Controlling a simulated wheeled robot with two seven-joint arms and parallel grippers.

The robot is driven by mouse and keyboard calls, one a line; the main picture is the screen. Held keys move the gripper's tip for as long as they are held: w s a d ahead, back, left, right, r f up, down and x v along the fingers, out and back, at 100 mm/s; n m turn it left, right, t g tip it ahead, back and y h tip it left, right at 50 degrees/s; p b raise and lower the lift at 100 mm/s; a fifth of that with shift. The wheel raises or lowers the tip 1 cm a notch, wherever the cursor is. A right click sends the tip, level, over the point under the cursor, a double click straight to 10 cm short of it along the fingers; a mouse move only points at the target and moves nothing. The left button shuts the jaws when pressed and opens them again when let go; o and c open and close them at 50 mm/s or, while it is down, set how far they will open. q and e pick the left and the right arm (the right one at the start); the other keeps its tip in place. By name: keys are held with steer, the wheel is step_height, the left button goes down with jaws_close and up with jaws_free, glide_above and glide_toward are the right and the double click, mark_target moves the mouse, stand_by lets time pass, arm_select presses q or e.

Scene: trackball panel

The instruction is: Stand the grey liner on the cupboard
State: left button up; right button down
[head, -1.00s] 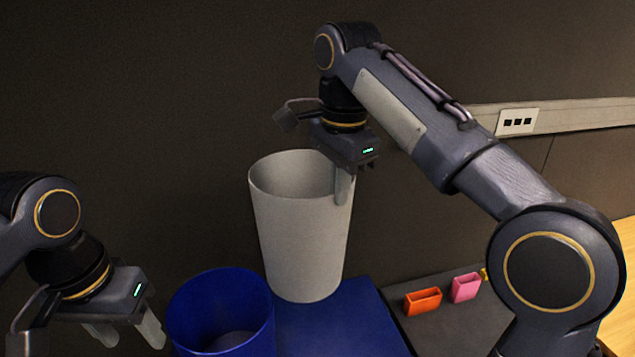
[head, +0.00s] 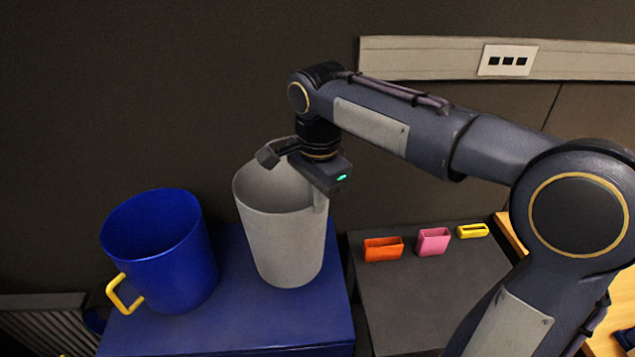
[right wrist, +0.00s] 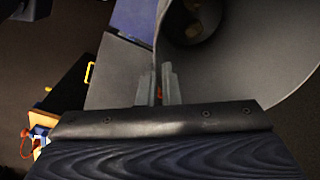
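The grey liner (head: 285,235) is a tall tapered tub, upright with a slight tilt, its open mouth up. Its base shows over the top of the blue cupboard (head: 240,325); I cannot tell whether it touches. My right gripper (head: 318,200) is at the right side of the liner's rim, one finger showing against the wall. In the right wrist view the fingers (right wrist: 160,85) are close together at the wall of the liner (right wrist: 235,75), shut on it. The inside of the liner fills the upper right there. My left gripper is not in view.
A blue mug-shaped bin (head: 165,260) with a yellow handle stands left of the liner on the cupboard. Right of the cupboard, a dark surface (head: 425,290) holds small orange (head: 383,249), pink (head: 433,242) and yellow (head: 472,231) holders. A wall rail with a socket (head: 508,60) runs behind.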

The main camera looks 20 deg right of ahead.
steer(key=shift+f, duration=0.25)
steer(key=shift+a+f+b, duration=0.15)
steer(key=shift+f+b, duration=0.5)
steer(key=shift+b, duration=0.1)
step_height(320, 180, down, 5)
steer(key=b, duration=0.5)
steer(key=shift+f+b, duration=0.4)
steer(key=shift+f, duration=0.2)
steer(key=c, duration=1.5)
jaws_free()
steer(key=shift+c, duration=0.2)
step_height(320, 180, up, 8)
steer(key=shift+s+p, duration=0.2)
steer(key=shift+p, duration=0.1)
